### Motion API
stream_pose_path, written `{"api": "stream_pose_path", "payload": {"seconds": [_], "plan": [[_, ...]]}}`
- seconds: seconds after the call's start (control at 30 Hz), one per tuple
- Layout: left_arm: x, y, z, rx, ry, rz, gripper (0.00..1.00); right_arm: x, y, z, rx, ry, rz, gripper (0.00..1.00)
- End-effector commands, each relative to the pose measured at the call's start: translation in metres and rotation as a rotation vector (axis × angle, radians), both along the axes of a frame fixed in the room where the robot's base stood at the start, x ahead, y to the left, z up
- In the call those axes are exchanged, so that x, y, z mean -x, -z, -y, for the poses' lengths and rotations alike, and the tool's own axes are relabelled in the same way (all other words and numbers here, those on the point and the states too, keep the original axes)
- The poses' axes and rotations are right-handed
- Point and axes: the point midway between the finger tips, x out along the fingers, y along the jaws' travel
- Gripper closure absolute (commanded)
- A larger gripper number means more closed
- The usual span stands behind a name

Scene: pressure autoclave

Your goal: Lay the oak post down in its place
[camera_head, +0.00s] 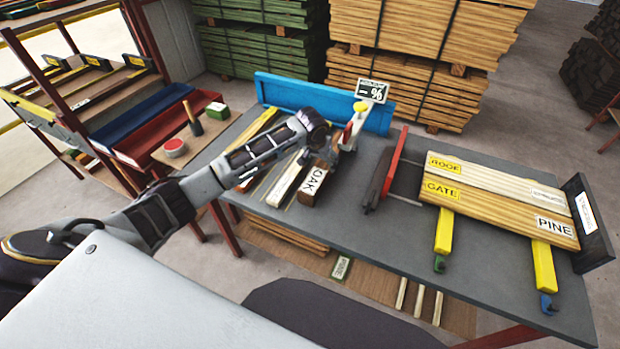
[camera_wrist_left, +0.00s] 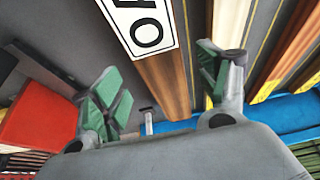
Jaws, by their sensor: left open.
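The oak post (camera_head: 314,182) is a brown bar with a white OAK label, lying on the grey table (camera_head: 350,225) at the left-middle. Its label and brown side show large in the left wrist view (camera_wrist_left: 165,85). My left gripper (camera_head: 322,150) is open over the far part of the post. In the wrist view, its green-padded fingers stand apart on either side of the post (camera_wrist_left: 160,68); whether they touch it cannot be told. The far end of the post is partly hidden by the gripper. My right gripper is not in view.
A pale post (camera_head: 287,180) and other bars lie left of the oak. A percent display (camera_head: 372,90) stands behind the gripper. A red upright plate (camera_head: 395,160) and labelled pine boards (camera_head: 500,205) lie to the right. A blue rail (camera_head: 290,92) edges the back.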

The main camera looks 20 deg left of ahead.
Motion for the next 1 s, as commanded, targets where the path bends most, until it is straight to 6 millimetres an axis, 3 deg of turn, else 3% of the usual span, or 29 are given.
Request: {"api": "stream_pose_path", "payload": {"seconds": [0.6, 1.0], "plan": [[0.055, 0.000, -0.002, 0.000, 0.001, -0.001, 0.25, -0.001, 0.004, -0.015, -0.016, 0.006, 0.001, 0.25], [0.087, 0.000, -0.003, 0.000, 0.000, 0.000, 0.25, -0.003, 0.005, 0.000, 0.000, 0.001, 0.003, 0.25]]}}
